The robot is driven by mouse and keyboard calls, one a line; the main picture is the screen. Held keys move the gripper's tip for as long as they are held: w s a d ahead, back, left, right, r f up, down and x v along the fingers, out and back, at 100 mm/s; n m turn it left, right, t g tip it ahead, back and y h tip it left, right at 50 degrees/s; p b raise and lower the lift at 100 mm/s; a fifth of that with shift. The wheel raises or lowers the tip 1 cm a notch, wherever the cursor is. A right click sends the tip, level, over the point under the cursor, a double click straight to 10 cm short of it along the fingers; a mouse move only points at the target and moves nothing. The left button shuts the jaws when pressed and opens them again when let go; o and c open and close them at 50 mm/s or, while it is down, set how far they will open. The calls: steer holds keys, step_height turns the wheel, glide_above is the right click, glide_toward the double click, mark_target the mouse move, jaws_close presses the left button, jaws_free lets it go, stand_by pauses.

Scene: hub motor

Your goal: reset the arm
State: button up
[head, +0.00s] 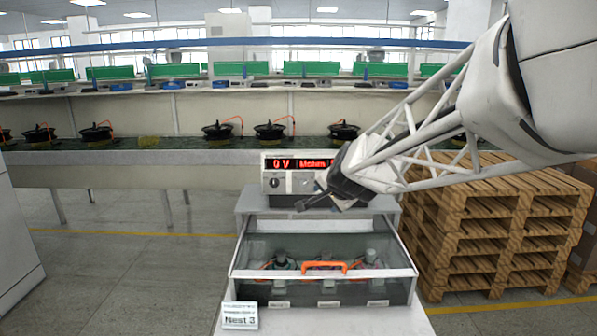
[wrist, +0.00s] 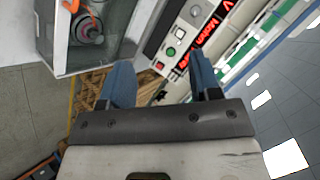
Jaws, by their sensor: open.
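My gripper (head: 323,202) hangs in front of the right side of the tester (head: 276,184), above the clear-covered test box (head: 240,258). In the wrist view my gripper (wrist: 160,76) has its two blue fingers apart, with nothing between them. The tester shows red "0 V" and "Mohm" text; its right part is hidden by my gripper. The box has an orange handle (head: 324,268) at its front, and dark parts with orange leads sit inside. It also shows at the top left of the wrist view (wrist: 62,40).
A "Nest 3" sign (head: 240,315) stands at the box's front left. Stacked wooden pallets (head: 490,235) stand to the right, below my arm. Behind, a conveyor (head: 120,157) carries several black hub motors (head: 270,131). The floor at left is open.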

steer(key=s+d+f+n+g+h, duration=0.1)
steer(key=s+d+f+n+g, duration=0.1)
steer(key=s, duration=1)
steer(key=s+d+f+n+g+h, duration=0.1)
steer(key=s+d+f+n+g, duration=0.1)
steer(key=s, duration=1.1)
steer(key=s+d+f+n+g, duration=0.3)
steer(key=s+d, duration=0.4)
steer(key=s, duration=0.6)
steer(key=shift+f+n+h, duration=0.35)
steer(key=shift+n+h, duration=0.05)
steer(key=shift+n, duration=0.5)
